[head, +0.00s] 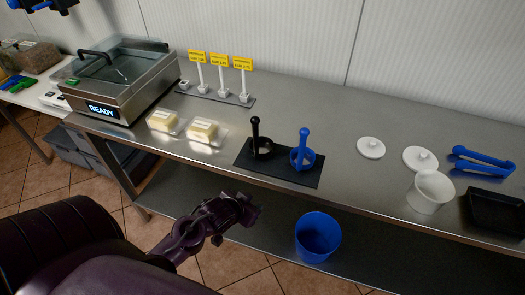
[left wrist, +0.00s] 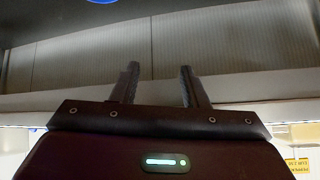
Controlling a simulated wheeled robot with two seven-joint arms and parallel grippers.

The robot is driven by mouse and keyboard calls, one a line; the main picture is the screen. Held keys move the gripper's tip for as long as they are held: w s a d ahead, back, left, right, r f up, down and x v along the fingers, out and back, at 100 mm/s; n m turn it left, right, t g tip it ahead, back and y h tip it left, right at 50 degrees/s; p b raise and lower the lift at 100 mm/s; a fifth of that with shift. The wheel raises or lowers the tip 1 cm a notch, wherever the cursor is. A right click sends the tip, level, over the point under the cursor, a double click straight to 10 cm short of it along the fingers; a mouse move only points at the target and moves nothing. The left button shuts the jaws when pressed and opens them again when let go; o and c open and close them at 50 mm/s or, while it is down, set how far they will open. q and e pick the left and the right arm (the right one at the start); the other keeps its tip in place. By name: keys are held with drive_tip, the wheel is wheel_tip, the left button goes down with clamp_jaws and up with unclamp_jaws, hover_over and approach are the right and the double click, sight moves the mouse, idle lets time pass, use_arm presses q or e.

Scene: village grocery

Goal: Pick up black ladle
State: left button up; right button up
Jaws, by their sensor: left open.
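The black ladle (head: 256,138) stands with its handle upright on a dark mat (head: 279,172) on the steel counter. A blue ladle (head: 302,151) stands to its right on the same mat. My left gripper (head: 249,207) is below and in front of the mat, near the counter's front edge, apart from the ladle. In the left wrist view its two fingers (left wrist: 158,86) are spread with nothing between them. The black ladle cannot be made out in the left wrist view. My right gripper is not in view.
Price signs (head: 220,76) stand behind. A steel appliance (head: 120,82) is at the left. White lids (head: 371,147), a white tub (head: 430,190) and blue tongs (head: 482,160) are right. A blue bucket (head: 318,238) is below the counter.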

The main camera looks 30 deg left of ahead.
use_arm(q)
drive_tip(key=w+a+r+t, duration=0.1)
drive_tip(key=r+t, duration=0.1)
drive_tip(key=r, duration=0.2)
drive_tip(key=w+a+r+t+h, duration=0.1)
drive_tip(key=w+r, duration=0.1)
drive_tip(key=r, duration=0.3)
drive_tip(key=w+a+r+m+t+h, duration=0.1)
drive_tip(key=a+r+t, duration=0.1)
drive_tip(key=r, duration=0.2)
drive_tip(key=shift+w+r+t+b, duration=0.25)
drive_tip(key=shift+w+t+b, duration=0.05)
drive_tip(key=shift+w, duration=0.05)
wheel_tip(320, 180, up, 6)
drive_tip(key=a+f+m+t+h, duration=0.1)
drive_tip(key=a+m+t+h, duration=0.1)
drive_tip(key=a+h, duration=0.15)
drive_tip(key=w+d+h+p, duration=0.1)
drive_tip(key=w+d+p, duration=0.1)
drive_tip(key=w, duration=0.5)
drive_tip(key=shift+w+d+r+t, duration=0.25)
drive_tip(key=shift+d+r+t, duration=0.05)
drive_tip(key=shift+d, duration=0.45)
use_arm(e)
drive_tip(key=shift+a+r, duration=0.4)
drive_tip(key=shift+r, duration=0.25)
use_arm(q)
drive_tip(key=shift+c, duration=0.4)
clamp_jaws()
drive_tip(key=shift+r, duration=0.1)
